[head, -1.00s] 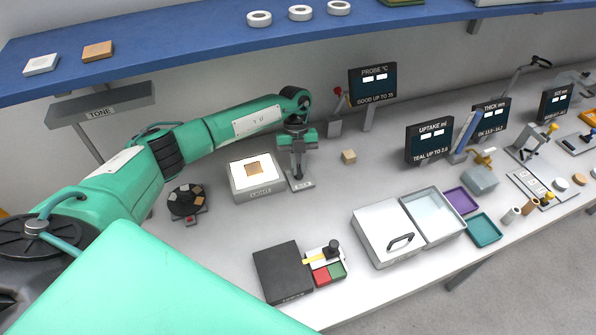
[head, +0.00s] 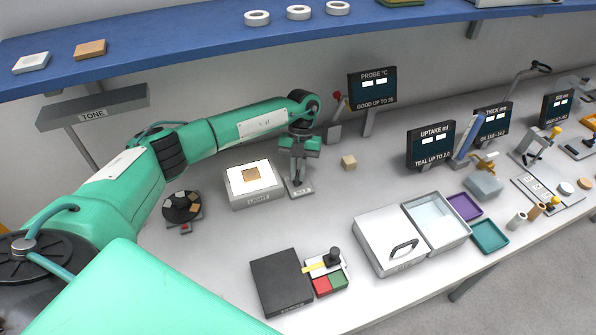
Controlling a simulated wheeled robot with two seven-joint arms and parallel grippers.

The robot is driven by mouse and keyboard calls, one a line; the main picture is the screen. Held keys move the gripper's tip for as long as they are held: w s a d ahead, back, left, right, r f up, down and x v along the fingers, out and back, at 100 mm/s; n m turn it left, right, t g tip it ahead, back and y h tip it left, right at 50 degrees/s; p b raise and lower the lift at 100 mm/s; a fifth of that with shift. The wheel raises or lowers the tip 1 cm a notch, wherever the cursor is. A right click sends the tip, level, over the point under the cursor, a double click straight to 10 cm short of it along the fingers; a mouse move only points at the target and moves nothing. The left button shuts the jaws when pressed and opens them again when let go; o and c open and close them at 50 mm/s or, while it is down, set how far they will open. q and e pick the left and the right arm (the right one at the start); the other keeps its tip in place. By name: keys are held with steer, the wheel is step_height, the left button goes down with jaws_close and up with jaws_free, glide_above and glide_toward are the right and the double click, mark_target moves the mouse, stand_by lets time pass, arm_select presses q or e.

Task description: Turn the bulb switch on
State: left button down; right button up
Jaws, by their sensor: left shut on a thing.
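The bulb switch is a small grey plate (head: 303,192) on the table, with lettering on its front edge too small to read surely. It stands just right of a grey box labelled LIGHT (head: 257,197), whose top is bright white with a tan square tile (head: 251,174) on it. My left gripper (head: 297,181) points down over the switch plate, its fingers shut on the switch's lever. The fingers hide most of the lever, so I cannot tell its exact position. My right gripper is not in view.
A dark round dial (head: 181,207) stands left of the light box. A PROBE display (head: 372,88) stands behind. The blue shelf (head: 200,38) runs above the arm.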

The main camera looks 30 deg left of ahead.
arm_select(q)
steer(key=c, duration=1.5)
jaws_free()
steer(key=b+v, duration=0.3)
steer(key=v, duration=1.1)
steer(key=shift+d+f, duration=0.1)
